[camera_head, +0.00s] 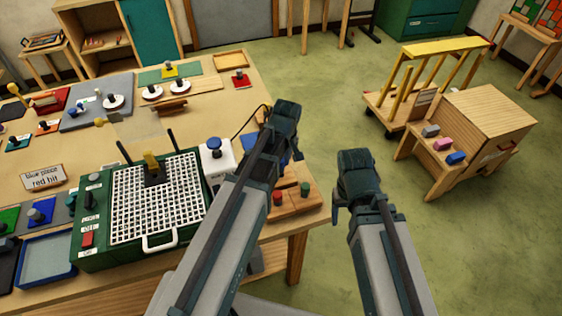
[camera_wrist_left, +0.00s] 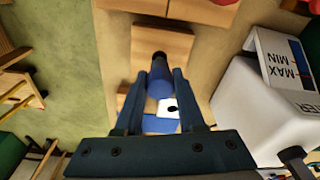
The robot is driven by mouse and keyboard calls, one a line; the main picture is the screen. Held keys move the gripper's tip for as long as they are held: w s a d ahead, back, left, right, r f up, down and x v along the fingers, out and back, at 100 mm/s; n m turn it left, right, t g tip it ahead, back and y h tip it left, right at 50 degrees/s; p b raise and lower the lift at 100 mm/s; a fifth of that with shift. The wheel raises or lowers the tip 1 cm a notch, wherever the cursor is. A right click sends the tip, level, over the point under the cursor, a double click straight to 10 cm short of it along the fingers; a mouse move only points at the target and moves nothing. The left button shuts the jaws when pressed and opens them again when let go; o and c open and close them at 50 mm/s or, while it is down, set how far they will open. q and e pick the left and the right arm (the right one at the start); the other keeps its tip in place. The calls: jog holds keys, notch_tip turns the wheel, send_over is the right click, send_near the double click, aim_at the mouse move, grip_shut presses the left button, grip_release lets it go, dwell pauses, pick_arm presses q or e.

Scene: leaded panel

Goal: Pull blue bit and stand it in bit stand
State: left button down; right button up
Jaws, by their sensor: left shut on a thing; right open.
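My left gripper (camera_head: 280,125) is over the right part of the workbench, beside the white machine. In the left wrist view the left gripper (camera_wrist_left: 158,84) is shut on a blue bit (camera_wrist_left: 158,78), a blue cylinder with a dark end pointing away from the fingers. A wooden block (camera_wrist_left: 175,45) shows behind the bit; I cannot tell if they touch. In the head view, wooden blocks with a red bit (camera_head: 278,198) and a green bit (camera_head: 305,188) sit at the bench's right corner. My right gripper (camera_head: 358,185) is open over the floor, right of the bench.
The white machine (camera_head: 215,160) with a blue knob stands close to the left arm; its side shows in the wrist view (camera_wrist_left: 235,105). A green box with a white grid (camera_head: 158,195) stands left of it. A wooden cart (camera_head: 490,120) stands right, beyond clear floor.

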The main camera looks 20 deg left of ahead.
pick_arm(q)
jog(key=shift+f+b, duration=1.2)
jog(key=shift+f, duration=0.1)
jog(key=shift+c, duration=2.2)
grip_release()
jog(key=shift+r, duration=0.1)
notch_tip(320, 180, up, 14)
jog(key=s+d+p, duration=0.1)
jog(key=p, duration=1.2)
jog(key=shift+d+p, duration=0.15)
jog(key=shift+p, duration=0.25)
jog(key=shift+f, duration=0.2)
